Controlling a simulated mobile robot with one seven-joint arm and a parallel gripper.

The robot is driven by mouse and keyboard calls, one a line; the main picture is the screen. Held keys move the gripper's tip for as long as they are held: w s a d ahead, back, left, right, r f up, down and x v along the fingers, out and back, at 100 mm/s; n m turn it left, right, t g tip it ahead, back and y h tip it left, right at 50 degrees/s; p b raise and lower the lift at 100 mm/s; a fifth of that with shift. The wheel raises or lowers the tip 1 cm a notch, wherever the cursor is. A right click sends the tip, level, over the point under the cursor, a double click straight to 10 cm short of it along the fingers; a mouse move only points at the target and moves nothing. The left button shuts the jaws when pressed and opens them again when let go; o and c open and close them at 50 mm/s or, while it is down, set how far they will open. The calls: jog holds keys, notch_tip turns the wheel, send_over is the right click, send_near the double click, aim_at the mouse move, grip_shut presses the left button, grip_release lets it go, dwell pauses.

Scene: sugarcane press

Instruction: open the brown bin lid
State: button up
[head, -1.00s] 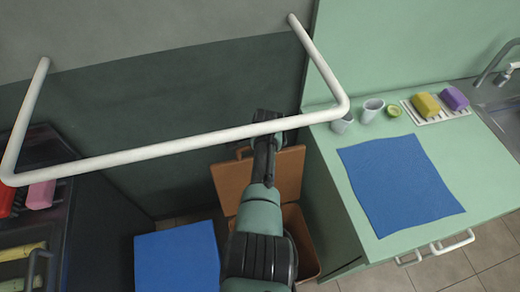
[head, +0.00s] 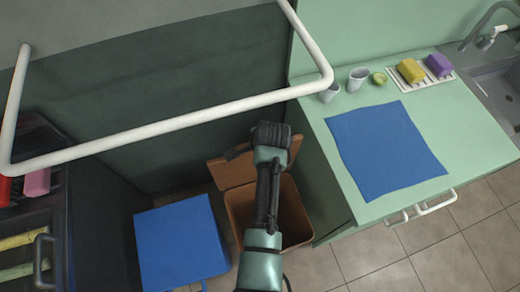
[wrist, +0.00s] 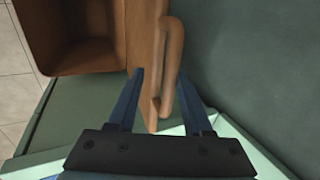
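The brown bin (head: 290,215) stands on the floor beside the green counter, its mouth open and its inside showing. Its brown lid (head: 226,174) is raised and stands at the back of the bin, partly hidden by my arm. In the wrist view the lid (wrist: 143,25) is seen nearly edge-on, with its looped handle (wrist: 173,55) reaching down between my fingers. My gripper (wrist: 160,76) is open, one finger on each side of the handle, with gaps showing. The bin's inside (wrist: 85,30) appears empty at upper left.
A blue-topped stool (head: 180,240) stands left of the bin. The green counter (head: 335,165) with a blue cloth (head: 385,150) is close on the right. A white rail (head: 170,130) crosses above. Tiled floor (head: 370,255) is free in front.

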jog(key=shift+s+d, duration=0.2)
jog(key=shift+s, duration=0.3)
jog(key=shift+s+d, duration=0.15)
jog(key=shift+s, duration=0.3)
jog(key=shift+r, duration=0.1)
